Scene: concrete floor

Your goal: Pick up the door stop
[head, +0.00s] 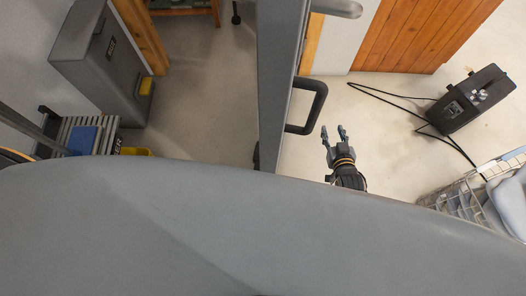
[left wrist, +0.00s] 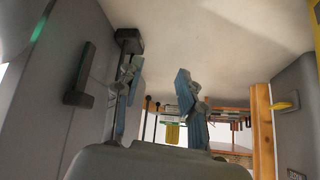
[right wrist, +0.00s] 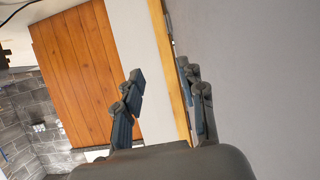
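I cannot make out a door stop for certain. A small dark piece (head: 256,156) shows beside the lower left edge of the grey door (head: 282,60) in the head view; its shape is mostly hidden. My right gripper (head: 333,132) is right of the door, below its black handle (head: 309,105), open and empty. Its spread fingers also show in the right wrist view (right wrist: 162,85), with a grey panel close on the right. My left gripper is hidden in the head view. In the left wrist view its fingers (left wrist: 156,80) are apart with nothing between them.
A grey cabinet (head: 100,62) stands at the upper left, with a blue item (head: 83,140) on a slatted stand below it. A black box (head: 470,100) with cables lies at the right, near a wire basket (head: 462,200). Pale floor is clear between door and cabinet.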

